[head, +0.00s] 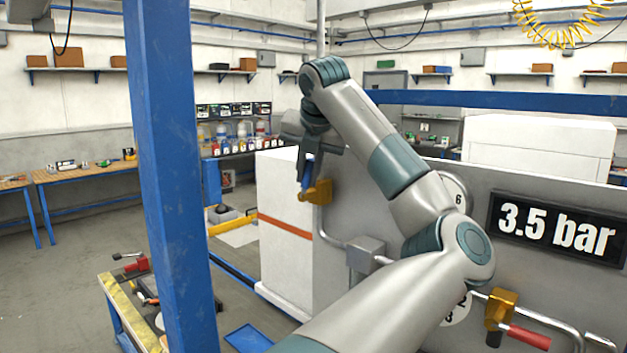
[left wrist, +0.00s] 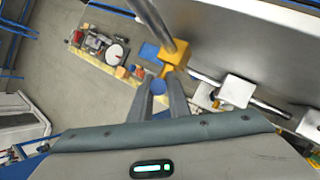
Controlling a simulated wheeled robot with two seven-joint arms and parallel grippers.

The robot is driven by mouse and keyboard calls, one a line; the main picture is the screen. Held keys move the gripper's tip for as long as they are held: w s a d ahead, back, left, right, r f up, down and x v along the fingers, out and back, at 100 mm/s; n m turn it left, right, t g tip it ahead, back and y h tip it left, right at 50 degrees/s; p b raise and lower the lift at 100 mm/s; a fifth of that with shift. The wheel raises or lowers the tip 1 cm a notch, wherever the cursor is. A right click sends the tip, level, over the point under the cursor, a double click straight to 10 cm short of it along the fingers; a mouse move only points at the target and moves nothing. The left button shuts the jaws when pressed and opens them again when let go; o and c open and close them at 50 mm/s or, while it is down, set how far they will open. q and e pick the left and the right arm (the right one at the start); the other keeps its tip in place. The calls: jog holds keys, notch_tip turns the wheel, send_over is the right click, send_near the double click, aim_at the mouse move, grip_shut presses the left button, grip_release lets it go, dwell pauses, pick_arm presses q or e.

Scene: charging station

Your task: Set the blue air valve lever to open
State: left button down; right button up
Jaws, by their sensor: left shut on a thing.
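The blue air valve lever (head: 308,168) rises nearly upright from its yellow valve body (head: 318,192), roughly along the vertical pipe, at the left end of the grey panel. In the left wrist view, the lever's round blue end (left wrist: 158,87) sits between my fingers, below the yellow valve body (left wrist: 175,52). My left gripper (head: 309,158) reaches it from above and is shut on the lever; it also shows in the left wrist view (left wrist: 158,95). The gripper hides the lever's upper part in the head view. My right gripper is not in view.
A red-handled valve (head: 525,336) sits low on the panel at right. A display (head: 557,228) reads 3.5 bar. My left arm partly covers round signs. A blue post (head: 172,150) stands left; a yellow-edged bench (head: 122,305) with tools is at lower left.

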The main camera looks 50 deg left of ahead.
pick_arm(q)
jog(key=shift+s+a+r+n+h, duration=0.15)
jog(key=shift+a+h, duration=0.35)
jog(key=shift+h, duration=0.35)
jog(key=shift+w+a+n+h, duration=0.15)
jog(key=shift+a+h, duration=0.3)
jog(key=shift+h, duration=0.4)
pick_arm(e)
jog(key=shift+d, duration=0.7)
pick_arm(q)
jog(key=shift+s, duration=0.15)
jog(key=c, duration=1.7)
grip_release()
jog(key=shift+o, duration=0.2)
jog(key=shift+a, duration=0.1)
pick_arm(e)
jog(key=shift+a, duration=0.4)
pick_arm(q)
jog(key=shift+r, duration=0.1)
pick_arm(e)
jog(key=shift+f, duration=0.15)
